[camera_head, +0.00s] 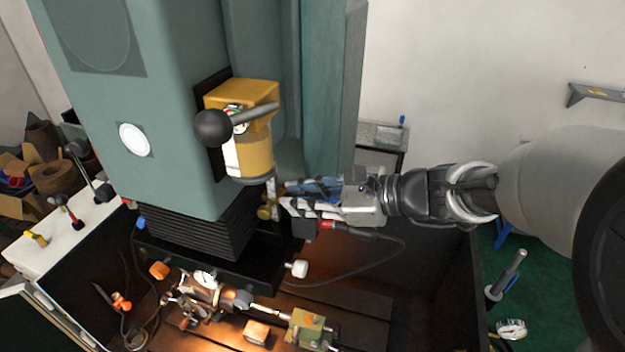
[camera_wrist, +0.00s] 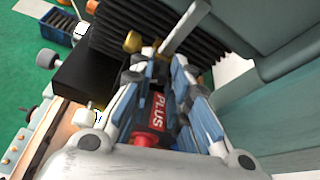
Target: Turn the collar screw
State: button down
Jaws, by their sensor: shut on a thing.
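Under the yellow quill head (camera_head: 252,150) a small brass knob (camera_head: 266,211) shows beside a short silver shaft. I take this to be the collar screw. It also shows in the wrist view (camera_wrist: 133,42), just beyond the left fingertip, with a grey bar (camera_wrist: 186,27) rising to its right. My gripper (camera_head: 284,199) reaches in from the right, its fingers nearly level. Its fingertips (camera_wrist: 159,62) are close together at the screw, around the bar's lower end. The exact contact is hidden by the fingers.
A black ball-ended lever (camera_head: 213,128) juts from the yellow head above. A black body with a red end (camera_head: 325,224) and a cable is close below my fingers. Below are a dial gauge (camera_head: 205,280), a white knob (camera_head: 299,268) and a green-yellow vise (camera_head: 308,327).

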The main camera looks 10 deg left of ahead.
jog(key=c, duration=1.5)
grip_release()
jog(key=v, duration=1.2)
